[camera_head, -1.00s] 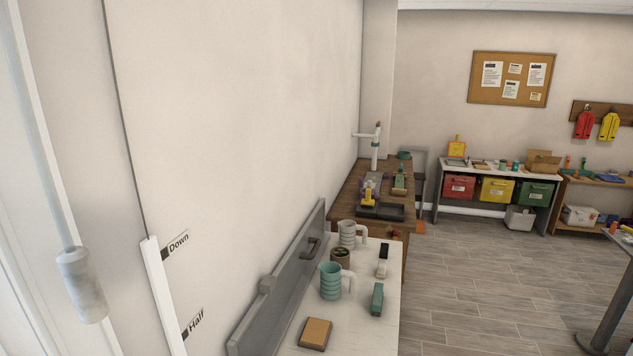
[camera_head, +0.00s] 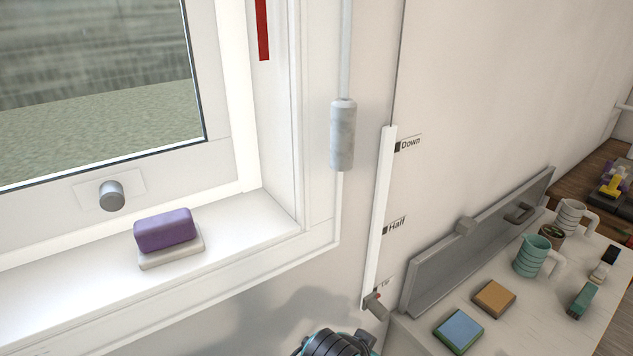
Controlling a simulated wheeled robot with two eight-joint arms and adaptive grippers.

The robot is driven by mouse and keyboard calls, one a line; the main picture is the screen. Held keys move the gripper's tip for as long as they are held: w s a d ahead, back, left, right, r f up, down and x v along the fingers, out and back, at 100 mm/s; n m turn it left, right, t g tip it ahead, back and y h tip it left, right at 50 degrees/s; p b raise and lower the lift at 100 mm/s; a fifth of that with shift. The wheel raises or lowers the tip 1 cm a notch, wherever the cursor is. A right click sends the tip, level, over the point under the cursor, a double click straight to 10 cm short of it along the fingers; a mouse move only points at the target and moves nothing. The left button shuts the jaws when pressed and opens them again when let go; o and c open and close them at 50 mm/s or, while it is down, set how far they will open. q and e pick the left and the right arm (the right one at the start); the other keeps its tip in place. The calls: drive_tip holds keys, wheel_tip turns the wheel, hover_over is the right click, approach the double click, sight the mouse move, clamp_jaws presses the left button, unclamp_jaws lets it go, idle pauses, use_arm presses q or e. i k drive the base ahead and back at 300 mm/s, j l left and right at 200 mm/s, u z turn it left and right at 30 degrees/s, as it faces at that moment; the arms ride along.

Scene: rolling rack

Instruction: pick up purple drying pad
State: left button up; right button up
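A purple block-shaped pad (camera_head: 165,229) with rounded edges lies flat on a low whitish base (camera_head: 172,248). Both sit on the white window sill (camera_head: 235,226) at the left of the head view. A dark part with teal trim shows at the bottom edge, which looks like a piece of my arm. No gripper fingers are visible in the head view.
The window frame with a round knob (camera_head: 112,195) rises behind the sill. A cord weight (camera_head: 342,135) hangs right of it. A white table (camera_head: 540,310) at the right holds a teal mug (camera_head: 531,257), a blue-topped block (camera_head: 459,330) and an orange-topped block (camera_head: 494,298).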

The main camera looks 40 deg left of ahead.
sight(169, 236)
drive_tip(key=k+j+u, duration=0.1)
drive_tip(key=k+u, duration=0.15)
drive_tip(key=k, duration=0.4)
drive_tip(key=l+u, duration=0.1)
drive_tip(key=u, duration=0.3)
drive_tip(key=l+u, duration=0.1)
drive_tip(key=u, duration=0.3)
drive_tip(key=i+l+u, duration=0.1)
drive_tip(key=u, duration=0.3)
drive_tip(key=l+u, duration=0.15)
drive_tip(key=u, duration=0.25)
drive_tip(key=l+u, duration=0.1)
drive_tip(key=u, duration=0.3)
drive_tip(key=i+l+u, duration=0.1)
drive_tip(key=i+l, duration=0.25)
